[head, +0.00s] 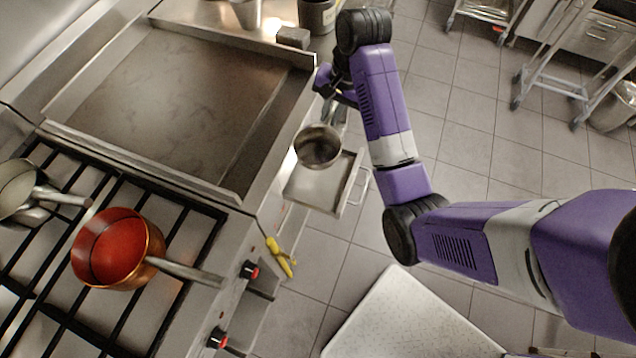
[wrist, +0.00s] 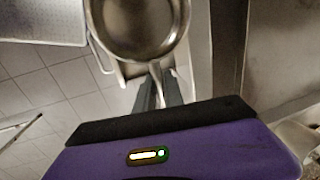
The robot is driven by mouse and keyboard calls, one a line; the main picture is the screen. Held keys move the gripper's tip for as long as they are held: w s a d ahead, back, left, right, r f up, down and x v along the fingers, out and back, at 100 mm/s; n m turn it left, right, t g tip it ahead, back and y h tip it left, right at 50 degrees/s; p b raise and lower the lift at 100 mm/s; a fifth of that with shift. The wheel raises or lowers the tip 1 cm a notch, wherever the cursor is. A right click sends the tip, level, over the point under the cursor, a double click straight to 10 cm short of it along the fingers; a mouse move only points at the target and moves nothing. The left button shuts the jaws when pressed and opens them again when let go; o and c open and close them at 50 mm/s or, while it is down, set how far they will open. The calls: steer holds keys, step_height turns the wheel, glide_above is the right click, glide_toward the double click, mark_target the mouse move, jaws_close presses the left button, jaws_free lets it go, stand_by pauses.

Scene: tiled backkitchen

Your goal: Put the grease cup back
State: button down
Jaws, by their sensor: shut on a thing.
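The grease cup (head: 318,146) is a round metal cup with a short handle. My gripper (head: 339,113) is shut on the handle. In the wrist view the cup (wrist: 138,22) appears at the top, with its handle between my gripper's fingers (wrist: 159,88). The cup's open mouth and bare inside are visible. In the head view it overlaps the back part of an open metal drawer (head: 318,187) at the front of the griddle. I cannot tell whether the cup touches the drawer or is above it.
The flat griddle (head: 180,100) is left of the cup. A stove with a red-lined copper pan (head: 112,250) is at lower left. A yellow-handled tool (head: 280,258) hangs by the front edge. A white speckled board (head: 405,320) is below. Tiled floor right of the drawer is open.

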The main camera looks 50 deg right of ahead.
steer(key=shift+s+d+f, duration=0.1)
steer(key=shift+s+f, duration=0.05)
step_height(320, 180, down, 15)
steer(key=b, duration=0.4)
steer(key=shift+f, duration=2.4)
steer(key=c, duration=1.5)
jaws_free()
steer(key=shift+f, duration=0.1)
steer(key=shift+o, duration=0.3)
step_height(320, 180, up, 12)
steer(key=s, duration=0.2)
steer(key=shift+d, duration=0.45)
steer(key=shift+s, duration=0.1)
